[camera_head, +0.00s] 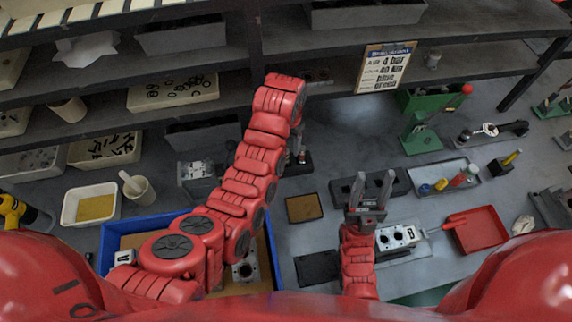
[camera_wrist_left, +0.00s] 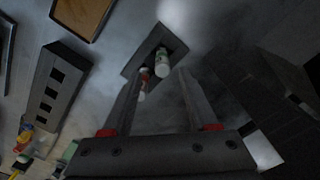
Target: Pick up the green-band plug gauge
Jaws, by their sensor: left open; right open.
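The green-band plug gauge (camera_wrist_left: 162,62) is a pale cylinder with a green band, standing in a dark holder (camera_wrist_left: 150,48) in the left wrist view. A similar gauge with a red band (camera_wrist_left: 144,76) is beside it, partly behind a finger. My left gripper (camera_wrist_left: 161,76) is open, its fingers spread towards the holder, with nothing gripped. In the head view my left arm hides most of the holder (camera_head: 297,164), and the gauges cannot be made out. My right gripper (camera_head: 372,188) is open and empty, pointing up the bench.
A dark block with square holes (camera_wrist_left: 46,96) lies left of the holder in the wrist view. A brown pad (camera_head: 304,208) lies nearby. A tray of coloured parts (camera_head: 443,184), a red dustpan (camera_head: 477,229) and a blue bin (camera_head: 108,235) are also on the bench.

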